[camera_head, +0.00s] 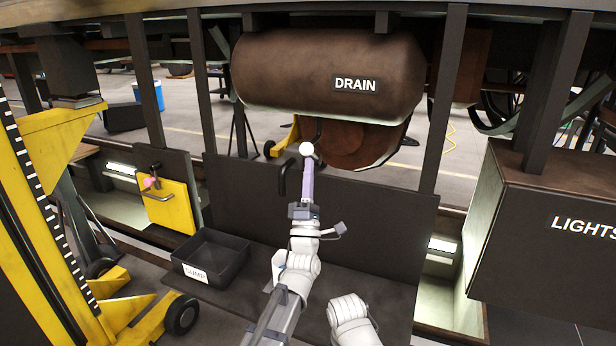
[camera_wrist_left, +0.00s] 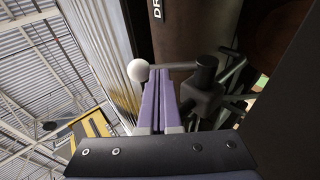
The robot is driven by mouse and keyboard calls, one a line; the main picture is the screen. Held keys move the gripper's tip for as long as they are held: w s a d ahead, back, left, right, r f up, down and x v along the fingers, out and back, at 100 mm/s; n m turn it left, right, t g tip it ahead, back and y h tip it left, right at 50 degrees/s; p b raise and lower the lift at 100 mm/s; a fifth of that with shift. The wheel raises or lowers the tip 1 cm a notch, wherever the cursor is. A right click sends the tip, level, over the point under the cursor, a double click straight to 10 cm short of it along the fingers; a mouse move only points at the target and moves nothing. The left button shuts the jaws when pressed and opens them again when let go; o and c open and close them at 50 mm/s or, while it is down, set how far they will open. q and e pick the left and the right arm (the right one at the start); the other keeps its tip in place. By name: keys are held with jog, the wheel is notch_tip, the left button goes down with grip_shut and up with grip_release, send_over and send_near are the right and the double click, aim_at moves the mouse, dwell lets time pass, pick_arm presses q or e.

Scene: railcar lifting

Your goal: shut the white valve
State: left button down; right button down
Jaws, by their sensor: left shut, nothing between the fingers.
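The white valve's round white knob (camera_head: 306,148) shows just below the brown tank marked DRAIN (camera_head: 300,75). In the left wrist view the knob (camera_wrist_left: 138,70) sits at the end of a thin lever that runs right to a dark valve body (camera_wrist_left: 204,88). My left gripper (camera_head: 308,162) is shut and empty, its purple fingers pointing up at the knob. In the left wrist view its fingertips (camera_wrist_left: 161,72) are just right of the knob and below the lever. I cannot tell whether they touch. My right gripper is out of view.
A black bin marked DUMP (camera_head: 212,257) stands on the floor to the left. A yellow panel (camera_head: 168,203) with a pink-knobbed handle is behind it. A yellow jack (camera_head: 45,170) stands far left. A dark LIGHTS box (camera_head: 545,235) is at the right.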

pick_arm(q)
jog(key=shift+w+r, duration=0.2)
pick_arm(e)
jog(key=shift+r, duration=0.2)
